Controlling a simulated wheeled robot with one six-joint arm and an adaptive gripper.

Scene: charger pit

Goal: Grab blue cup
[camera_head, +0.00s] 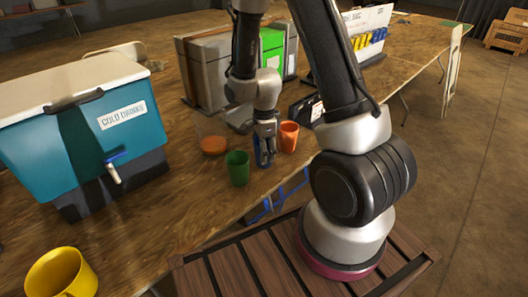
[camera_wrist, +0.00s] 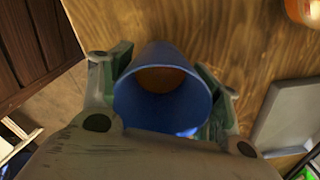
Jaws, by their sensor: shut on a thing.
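The blue cup (camera_wrist: 160,92) fills the middle of the wrist view, its open mouth toward the camera. My gripper (camera_wrist: 163,88) is shut on it, with one finger on each side of its wall. In the head view the blue cup (camera_head: 262,158) shows only partly between the fingers of my gripper (camera_head: 264,150), near the table's front edge. I cannot tell whether its base touches the wooden table (camera_head: 210,185).
A green cup (camera_head: 237,168) stands close on the left and an orange cup (camera_head: 288,136) close on the right. A teal cooler (camera_head: 85,125) is at the left. A yellow cup (camera_head: 62,275) is at the lower left. Grey boxes (camera_head: 205,65) stand behind my gripper.

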